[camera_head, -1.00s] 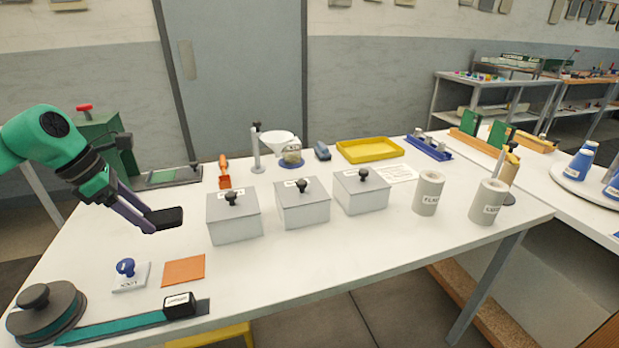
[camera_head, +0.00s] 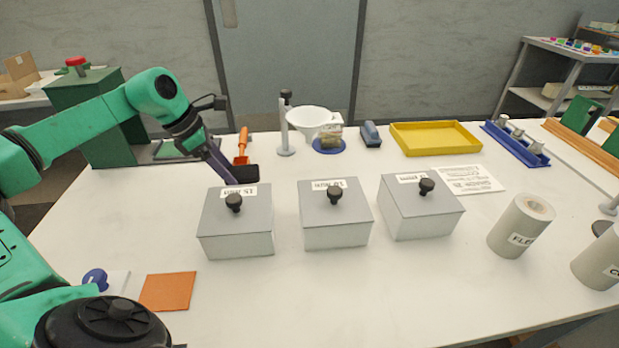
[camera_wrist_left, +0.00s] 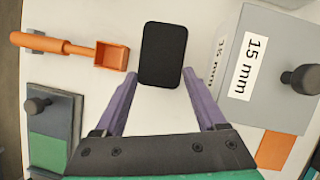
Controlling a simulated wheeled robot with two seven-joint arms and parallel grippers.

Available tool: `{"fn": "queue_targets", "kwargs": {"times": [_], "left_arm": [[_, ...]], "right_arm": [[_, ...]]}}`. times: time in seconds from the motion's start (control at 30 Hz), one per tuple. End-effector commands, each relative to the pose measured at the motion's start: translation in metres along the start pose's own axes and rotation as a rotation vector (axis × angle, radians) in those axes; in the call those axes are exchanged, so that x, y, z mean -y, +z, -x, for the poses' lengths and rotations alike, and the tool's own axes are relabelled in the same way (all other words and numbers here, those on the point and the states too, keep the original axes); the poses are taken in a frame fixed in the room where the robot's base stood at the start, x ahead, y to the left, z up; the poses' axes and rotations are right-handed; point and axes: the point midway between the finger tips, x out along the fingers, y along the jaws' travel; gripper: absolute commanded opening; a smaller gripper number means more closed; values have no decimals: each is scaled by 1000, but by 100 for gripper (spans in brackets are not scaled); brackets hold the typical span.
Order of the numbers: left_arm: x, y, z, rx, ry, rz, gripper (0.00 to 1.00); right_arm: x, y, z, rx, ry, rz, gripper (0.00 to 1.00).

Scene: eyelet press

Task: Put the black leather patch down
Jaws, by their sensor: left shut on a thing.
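The black leather patch (camera_head: 241,174) is a small dark piece with rounded corners. It shows whole in the left wrist view (camera_wrist_left: 163,55), at the tips of my two purple fingers. My left gripper (camera_head: 229,177) is shut on it, just behind the left grey lidded box (camera_head: 236,240) and in front of the orange scoop (camera_head: 242,155). In the left wrist view the left gripper (camera_wrist_left: 162,82) has a finger on each side of the patch's near end. I cannot tell whether the patch touches the white table. My right gripper is not in view.
Two more lidded boxes (camera_head: 335,228) (camera_head: 421,220) stand to the right. The green press (camera_head: 97,118) is at the back left. Behind the boxes are a white funnel (camera_head: 309,120) and a yellow tray (camera_head: 437,138). An orange square (camera_head: 167,291) lies at front left. The front middle of the table is bare.

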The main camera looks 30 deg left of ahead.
Motion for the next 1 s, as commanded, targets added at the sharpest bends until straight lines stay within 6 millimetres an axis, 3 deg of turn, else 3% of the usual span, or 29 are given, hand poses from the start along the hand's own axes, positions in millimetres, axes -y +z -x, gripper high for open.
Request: {"fn": "queue_targets", "kwargs": {"times": [0.03, 0.1, 0.3, 0.4, 0.67, 0.97, 1.0], "left_arm": [[7, 21, 2, 6, -11, -8, 20], [14, 42, -5, 10, -9, -6, 20], [32, 98, -29, 11, -5, -4, 20], [37, 115, -40, 7, -2, -1, 20], [39, 106, -77, -2, -1, 2, 20], [39, 103, -83, 0, 0, 1, 20], [39, 103, -83, 0, 0, 1, 80]], "right_arm": [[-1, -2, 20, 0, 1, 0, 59], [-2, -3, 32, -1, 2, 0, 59], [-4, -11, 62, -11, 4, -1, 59], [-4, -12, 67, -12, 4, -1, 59], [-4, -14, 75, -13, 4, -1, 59], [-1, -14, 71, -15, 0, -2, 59], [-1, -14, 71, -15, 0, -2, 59]]}}
